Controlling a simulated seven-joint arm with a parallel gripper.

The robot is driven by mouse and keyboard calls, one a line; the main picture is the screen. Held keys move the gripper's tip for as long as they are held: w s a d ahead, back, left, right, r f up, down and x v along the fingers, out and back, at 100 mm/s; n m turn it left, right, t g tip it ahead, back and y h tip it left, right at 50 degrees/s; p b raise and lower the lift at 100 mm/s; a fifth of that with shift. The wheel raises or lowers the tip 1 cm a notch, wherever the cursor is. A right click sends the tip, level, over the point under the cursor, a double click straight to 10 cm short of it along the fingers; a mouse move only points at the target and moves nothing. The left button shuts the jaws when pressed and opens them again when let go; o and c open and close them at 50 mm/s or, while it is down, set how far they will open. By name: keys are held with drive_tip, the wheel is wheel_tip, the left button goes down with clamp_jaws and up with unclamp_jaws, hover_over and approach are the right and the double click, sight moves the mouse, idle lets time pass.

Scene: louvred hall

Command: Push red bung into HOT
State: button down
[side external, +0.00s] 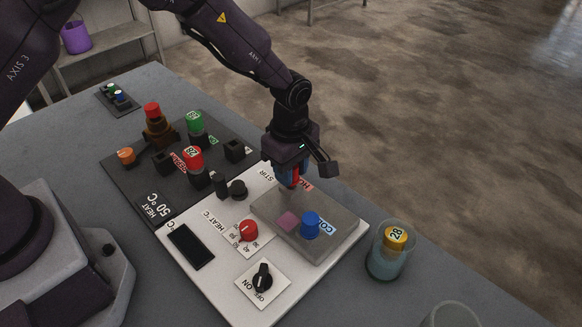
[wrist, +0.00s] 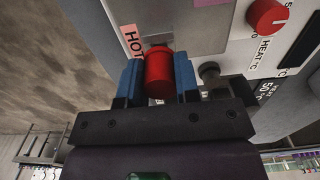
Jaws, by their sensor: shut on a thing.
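A red bung (wrist: 158,75) is held between the two blue fingers of my gripper (wrist: 160,82) in the wrist view. The HOT label (wrist: 131,40) shows beside the bung's upper left. In the side external view my gripper (side external: 292,177) is at the far edge of the grey block (side external: 275,228), and the red bung (side external: 295,176) shows between its fingers. The HOT label (side external: 307,186) is partly hidden behind the gripper. The hole under the bung is hidden, so I cannot tell whether the bung is in it.
A blue bung (side external: 310,224) stands by the COLD label (side external: 325,227) on the block. A red knob (side external: 248,231) and black knob (side external: 262,276) rise from the white panel. A jar (side external: 390,255) with a yellow lid stands to the right. A dark rack (side external: 150,185) with vials lies left.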

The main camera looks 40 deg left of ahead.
drive_tip(key=shift+f, duration=0.1)
drive_tip(key=shift+f, duration=0.6)
drive_tip(key=c, duration=0.8)
unclamp_jaws()
drive_tip(key=shift+o, duration=0.2)
drive_tip(key=shift+r, duration=0.1)
drive_tip(key=shift+r, duration=2.4)
